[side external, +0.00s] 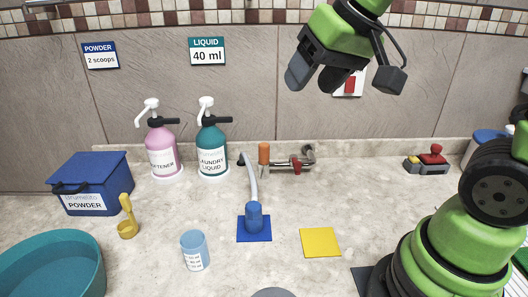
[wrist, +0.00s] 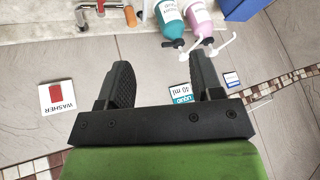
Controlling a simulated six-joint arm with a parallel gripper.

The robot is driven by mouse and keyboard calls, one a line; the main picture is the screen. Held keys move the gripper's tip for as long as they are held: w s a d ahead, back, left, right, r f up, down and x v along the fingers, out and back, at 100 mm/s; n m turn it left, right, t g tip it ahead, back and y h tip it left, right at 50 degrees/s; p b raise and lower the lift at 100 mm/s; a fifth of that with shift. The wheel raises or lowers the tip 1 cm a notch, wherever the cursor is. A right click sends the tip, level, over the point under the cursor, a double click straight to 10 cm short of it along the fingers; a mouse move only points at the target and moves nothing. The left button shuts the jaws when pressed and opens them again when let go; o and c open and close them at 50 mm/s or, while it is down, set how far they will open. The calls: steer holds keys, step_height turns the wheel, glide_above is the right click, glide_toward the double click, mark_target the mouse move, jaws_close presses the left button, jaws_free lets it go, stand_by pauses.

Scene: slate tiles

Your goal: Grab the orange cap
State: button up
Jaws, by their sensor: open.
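The orange cap (side external: 264,153) stands upright at the left end of the wall tap (side external: 290,163), above the back of the counter. It also shows at the top of the wrist view (wrist: 130,16). My gripper (side external: 316,78) is open and empty, high in front of the tiled wall, above and to the right of the cap and well apart from it.
A pink softener bottle (side external: 163,155) and a teal laundry bottle (side external: 211,150) stand left of the tap. A yellow square (side external: 320,242) lies nearer.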

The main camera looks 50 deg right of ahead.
steer(key=w+d+f+g+h, duration=0.1)
steer(key=w+d+f, duration=0.3)
steer(key=w+f, duration=0.45)
steer(key=n, duration=0.1)
glide_toward(266, 146)
steer(key=shift+g+h, duration=0.3)
steer(key=shift+g, duration=0.2)
steer(key=x, duration=0.4)
steer(key=a+x, duration=0.1)
steer(key=x, duration=0.2)
steer(key=shift+w, duration=0.1)
steer(key=shift+w+d+x, duration=0.1)
steer(key=shift+w+x, duration=0.05)
steer(key=shift+x, duration=1.25)
steer(key=shift+w+d+x, duration=0.1)
steer(key=shift+d+x, duration=0.05)
steer(key=shift+x, duration=1.25)
steer(key=shift+r, duration=0.15)
steer(key=c, duration=1)
